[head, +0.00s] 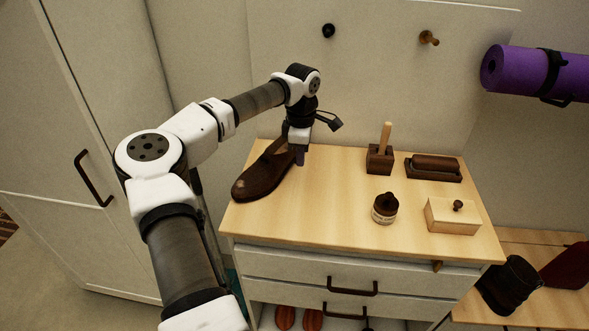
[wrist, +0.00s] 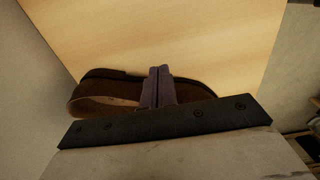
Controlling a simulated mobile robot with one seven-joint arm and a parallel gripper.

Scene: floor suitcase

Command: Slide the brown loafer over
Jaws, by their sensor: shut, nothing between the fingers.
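The brown loafer (head: 262,175) lies on the left part of the wooden cabinet top, its toe toward the front left edge and its heel toward the back. My gripper (head: 300,158) is shut and empty, pointing down at the right side of the loafer near its heel end. In the wrist view the loafer (wrist: 115,92) shows behind the closed fingers (wrist: 158,88), which overlap its side. I cannot tell whether the fingers touch it. Part of the loafer is hidden by my gripper.
On the cabinet top (head: 320,220) stand a wooden holder with an upright handle (head: 380,156), a brush on a dark tray (head: 434,168), a jar (head: 385,208) and a pale box with a knob (head: 453,215). The wood between the loafer and these is clear. A wall is behind.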

